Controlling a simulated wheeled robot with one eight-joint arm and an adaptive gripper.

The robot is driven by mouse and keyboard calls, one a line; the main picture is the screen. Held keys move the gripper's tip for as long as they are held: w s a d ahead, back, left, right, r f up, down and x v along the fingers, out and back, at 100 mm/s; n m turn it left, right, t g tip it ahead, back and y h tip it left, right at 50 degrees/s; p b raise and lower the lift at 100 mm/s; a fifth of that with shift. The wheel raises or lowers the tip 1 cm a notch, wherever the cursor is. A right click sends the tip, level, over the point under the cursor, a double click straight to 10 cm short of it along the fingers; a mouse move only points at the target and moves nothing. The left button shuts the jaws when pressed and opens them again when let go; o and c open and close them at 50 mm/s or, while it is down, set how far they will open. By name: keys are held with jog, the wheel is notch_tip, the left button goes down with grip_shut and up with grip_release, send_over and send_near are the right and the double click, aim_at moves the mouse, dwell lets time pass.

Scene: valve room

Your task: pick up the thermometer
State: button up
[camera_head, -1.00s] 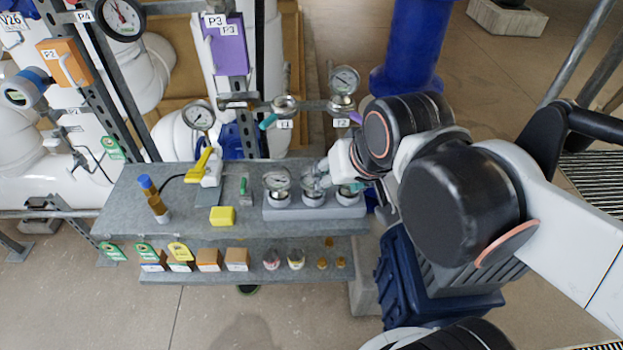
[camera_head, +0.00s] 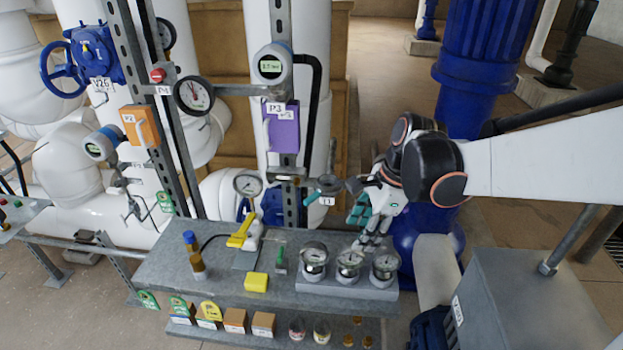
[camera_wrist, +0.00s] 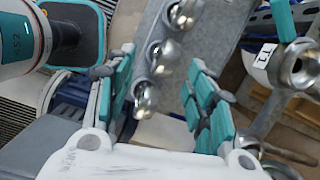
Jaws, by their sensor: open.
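Three round dial gauges stand in a row in a grey holder (camera_head: 345,287) on the bench: left (camera_head: 314,256), middle (camera_head: 348,261) and right (camera_head: 386,264). I cannot tell which one, if any, is the thermometer. My gripper (camera_head: 366,246) is open, pointing down just behind and above the middle and right gauges, and no held object shows. In the wrist view my gripper (camera_wrist: 158,78) has its teal finger pads apart. Shiny gauge bodies (camera_wrist: 145,98) show between and beyond them. Contact cannot be told.
Pipe fittings with a T1 tag (camera_wrist: 265,55) are close beside my gripper. A grey cabinet (camera_head: 535,310) stands right.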

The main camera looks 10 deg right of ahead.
aim_at(345, 259)
jog(key=shift+w+d+f+m+p, duration=0.15)
jog(key=shift+w+d+f+m, duration=0.05)
jog(key=shift+w+d+m, duration=0.25)
jog(key=shift+w+d+f+m+p, duration=0.2)
jog(key=shift+w+d+m, duration=0.2)
jog(key=shift+m, duration=0.15)
jog(key=b+x, duration=0.2)
jog(key=x, duration=0.6)
jog(key=shift+a+f+b, duration=0.15)
jog(key=shift+f+b, duration=0.1)
jog(key=shift+b, duration=0.05)
jog(key=b+x, duration=0.2)
jog(key=x, duration=0.3)
jog(key=shift+w+a, duration=0.1)
jog(key=shift+a, duration=0.05)
jog(key=c, duration=1.1)
